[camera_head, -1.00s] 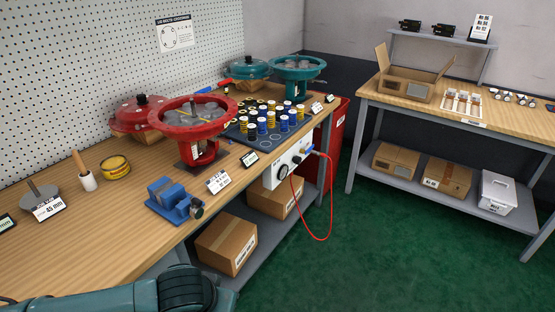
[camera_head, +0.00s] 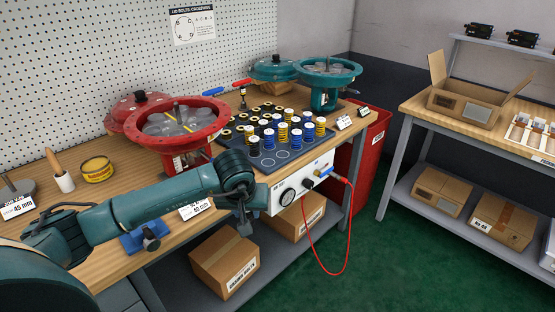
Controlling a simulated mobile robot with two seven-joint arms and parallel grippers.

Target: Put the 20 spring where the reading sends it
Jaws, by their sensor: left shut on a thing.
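Blue and yellow springs (camera_head: 283,131) stand on a dark mat (camera_head: 262,172) on the bench; which one is the 20 cannot be told. A red housing (camera_head: 190,134) and a teal housing (camera_head: 326,82) stand open on the bench, with clear round parts inside. My left gripper (camera_head: 244,229) points down in front of the mat's near left corner, beside the white box. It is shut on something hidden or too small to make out. My right gripper is out of view.
A red lid (camera_head: 137,104) and a teal lid (camera_head: 273,69) lie behind the housings. A red cable (camera_head: 308,232) loops down from the white box. A yellow tin (camera_head: 97,169) sits at left. Another bench (camera_head: 432,112) with an open carton stands at right.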

